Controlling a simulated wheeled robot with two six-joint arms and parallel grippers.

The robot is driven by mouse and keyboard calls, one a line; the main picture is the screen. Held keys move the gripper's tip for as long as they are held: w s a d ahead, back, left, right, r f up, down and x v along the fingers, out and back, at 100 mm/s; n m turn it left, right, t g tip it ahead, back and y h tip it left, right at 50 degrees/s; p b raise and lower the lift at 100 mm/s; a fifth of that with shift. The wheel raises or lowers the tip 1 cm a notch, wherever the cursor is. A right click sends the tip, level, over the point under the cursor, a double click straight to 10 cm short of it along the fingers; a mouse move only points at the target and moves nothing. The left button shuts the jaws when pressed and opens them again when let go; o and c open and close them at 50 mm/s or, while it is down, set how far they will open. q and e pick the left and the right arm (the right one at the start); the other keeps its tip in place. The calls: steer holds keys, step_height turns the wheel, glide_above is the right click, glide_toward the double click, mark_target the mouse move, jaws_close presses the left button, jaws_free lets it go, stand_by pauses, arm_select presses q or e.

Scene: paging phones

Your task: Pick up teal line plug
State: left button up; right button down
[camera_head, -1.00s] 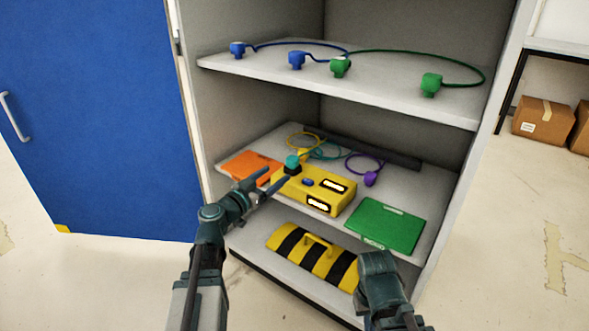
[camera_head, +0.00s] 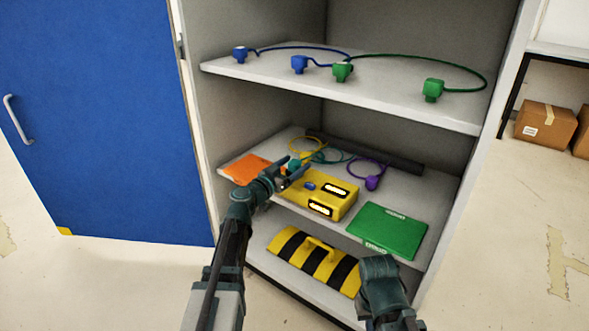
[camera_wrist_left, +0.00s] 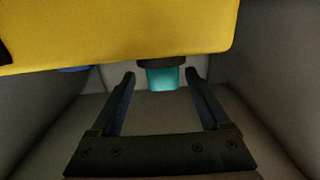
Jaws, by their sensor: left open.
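The teal plug (camera_head: 294,164) sits at the left end of the yellow box (camera_head: 334,197) on the middle shelf, partly hidden by my gripper in the head view. A thin teal cord loops behind it. My left gripper (camera_head: 292,175) is open beside the plug. In the left wrist view the teal plug (camera_wrist_left: 162,78) shows between the two open fingertips, with a gap on each side, below the yellow box (camera_wrist_left: 125,35). My right arm shows at the lower right, but its jaws do not.
An orange case (camera_head: 247,168) lies left of the yellow box and a green case (camera_head: 387,231) right of it. A purple plug (camera_head: 372,183) lies behind. Blue and green plugs rest on the upper shelf (camera_head: 400,105). A striped yellow-black piece (camera_head: 314,262) lies below.

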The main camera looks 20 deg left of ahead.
arm_select(q)
steer(key=x, duration=0.4)
steer(key=shift+w+a, duration=0.2)
steer(key=shift+s, duration=0.1)
jaws_close()
